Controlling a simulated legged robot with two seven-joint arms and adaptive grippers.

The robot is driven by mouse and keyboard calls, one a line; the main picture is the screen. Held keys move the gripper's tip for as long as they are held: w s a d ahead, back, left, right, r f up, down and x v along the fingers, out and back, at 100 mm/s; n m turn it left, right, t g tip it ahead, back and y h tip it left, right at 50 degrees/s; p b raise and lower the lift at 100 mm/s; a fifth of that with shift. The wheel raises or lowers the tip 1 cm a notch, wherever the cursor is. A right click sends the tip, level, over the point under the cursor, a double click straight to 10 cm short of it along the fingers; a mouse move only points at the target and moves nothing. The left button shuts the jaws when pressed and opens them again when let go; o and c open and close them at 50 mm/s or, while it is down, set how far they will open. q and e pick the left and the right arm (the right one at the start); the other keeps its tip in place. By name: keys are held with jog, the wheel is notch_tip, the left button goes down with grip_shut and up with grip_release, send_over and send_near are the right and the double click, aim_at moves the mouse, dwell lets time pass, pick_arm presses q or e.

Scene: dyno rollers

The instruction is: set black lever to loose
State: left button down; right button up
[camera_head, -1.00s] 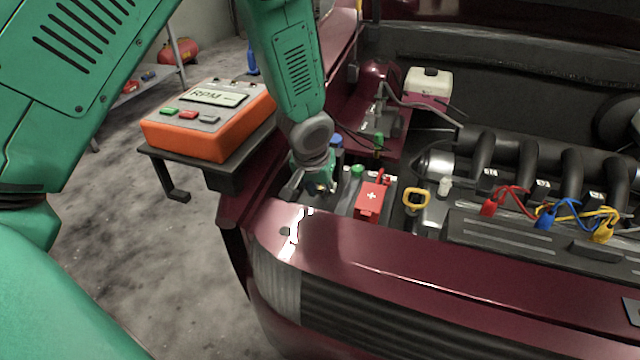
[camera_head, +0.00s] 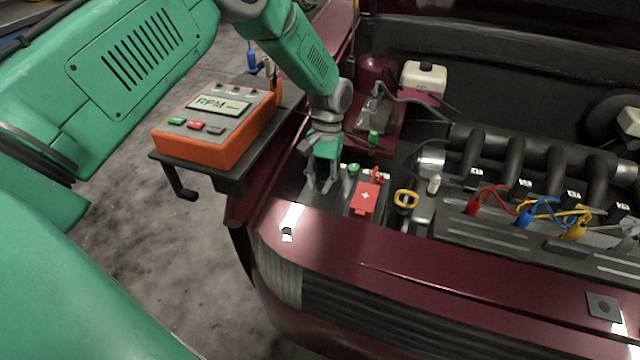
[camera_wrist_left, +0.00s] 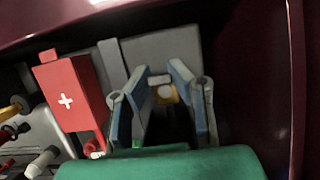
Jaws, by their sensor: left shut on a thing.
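My left gripper (camera_head: 322,187) points down over the battery at the car's front left corner. In the left wrist view its two blue-grey fingers (camera_wrist_left: 163,88) stand on either side of a dark piece (camera_wrist_left: 172,125), and it is shut on it. This piece looks like the black lever, but the fingers and the green gripper body hide most of it, so its setting cannot be told. A red cover with a white plus (camera_head: 365,197) sits on the battery to the right of the gripper; it also shows in the left wrist view (camera_wrist_left: 72,95).
An orange RPM box (camera_head: 215,125) stands on a side shelf at the left. The dark red front body edge (camera_head: 400,255) runs before the battery. A yellow ring handle (camera_head: 405,198) and coloured engine leads (camera_head: 525,215) lie to the right.

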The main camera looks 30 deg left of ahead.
pick_arm(q)
jog(key=shift+w+a+r+g, duration=0.1)
jog(key=shift+w+r+g, duration=0.1)
jog(key=shift+w+g, duration=0.1)
jog(key=c, duration=1.4)
grip_release()
jog(key=shift+s, duration=0.1)
jog(key=shift+f, duration=0.1)
jog(key=v, duration=1.2)
jog(key=shift+f, duration=0.1)
